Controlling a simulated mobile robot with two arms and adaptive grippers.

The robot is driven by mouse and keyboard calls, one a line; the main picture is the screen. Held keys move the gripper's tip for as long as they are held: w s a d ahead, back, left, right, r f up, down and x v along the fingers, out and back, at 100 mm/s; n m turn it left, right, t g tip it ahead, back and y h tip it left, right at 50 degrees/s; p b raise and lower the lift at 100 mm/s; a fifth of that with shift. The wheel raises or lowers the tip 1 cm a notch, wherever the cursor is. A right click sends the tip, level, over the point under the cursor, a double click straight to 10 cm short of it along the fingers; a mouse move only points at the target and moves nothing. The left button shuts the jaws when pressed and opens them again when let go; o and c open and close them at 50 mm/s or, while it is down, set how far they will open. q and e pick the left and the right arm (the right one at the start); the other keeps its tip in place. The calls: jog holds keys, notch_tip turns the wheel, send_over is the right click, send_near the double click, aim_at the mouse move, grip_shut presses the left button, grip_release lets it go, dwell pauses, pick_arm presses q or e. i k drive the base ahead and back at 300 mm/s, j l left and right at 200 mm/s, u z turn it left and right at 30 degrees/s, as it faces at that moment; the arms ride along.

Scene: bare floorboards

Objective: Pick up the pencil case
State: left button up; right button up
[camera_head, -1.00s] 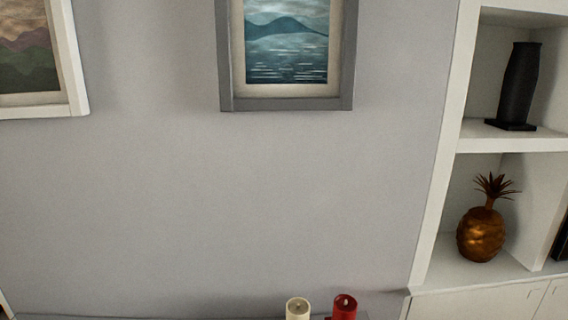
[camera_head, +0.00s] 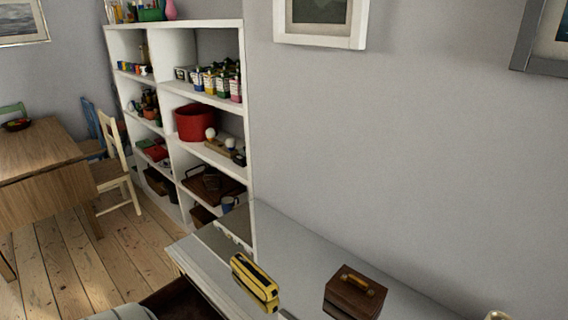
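A yellow case with dark trim (camera_head: 254,281), which looks like the pencil case, lies on a white and grey surface (camera_head: 296,244) at the bottom centre of the head view. It sits near the surface's left edge, to the left of a brown box. Neither of my grippers shows in the view, so I cannot see where they are relative to the case.
A brown box with a handle (camera_head: 354,292) stands to the right of the case. A white shelf unit (camera_head: 249,100) with several items stands behind. A wooden table (camera_head: 40,150) and a pale chair (camera_head: 118,170) are at left. Bare floorboards (camera_head: 130,245) lie between.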

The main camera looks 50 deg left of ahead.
aim_at(257, 279)
jog(key=u, duration=1.7)
